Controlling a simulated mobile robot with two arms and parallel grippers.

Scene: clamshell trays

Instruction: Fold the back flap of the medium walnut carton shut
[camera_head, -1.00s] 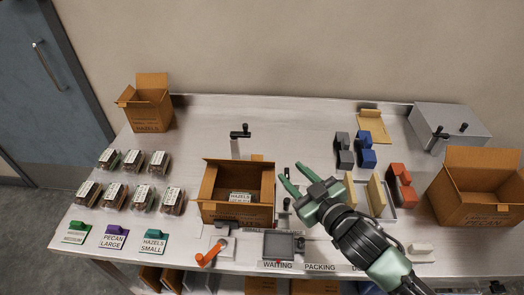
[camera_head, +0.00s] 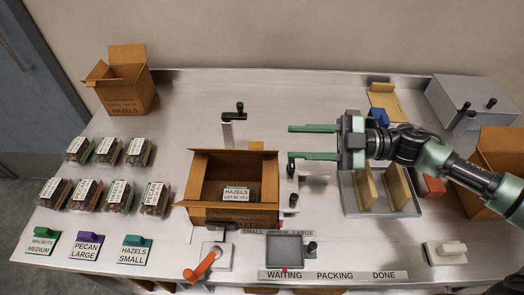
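An open brown carton (camera_head: 183,203) stands in the middle of the table, its front print too small to read surely. Inside it lies a clear clamshell (camera_head: 236,195) labelled HAZELS. A small piece of cardboard (camera_head: 256,146) shows behind its back edge; I cannot tell whether it is the back flap. My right gripper (camera_head: 312,142) is open and empty, its two green fingers pointing left. In the picture it is right of and slightly beyond the carton's back right corner, apart from it. My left gripper is not in view.
Another open carton (camera_head: 122,88) marked HAZELS stands at the back left; one more (camera_head: 497,150) is at the right, partly behind my arm. Several filled clamshells (camera_head: 113,196) stand at the left. A black-topped post (camera_head: 228,126) rises behind the middle carton. A tray (camera_head: 352,205) with tan blocks lies below my arm.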

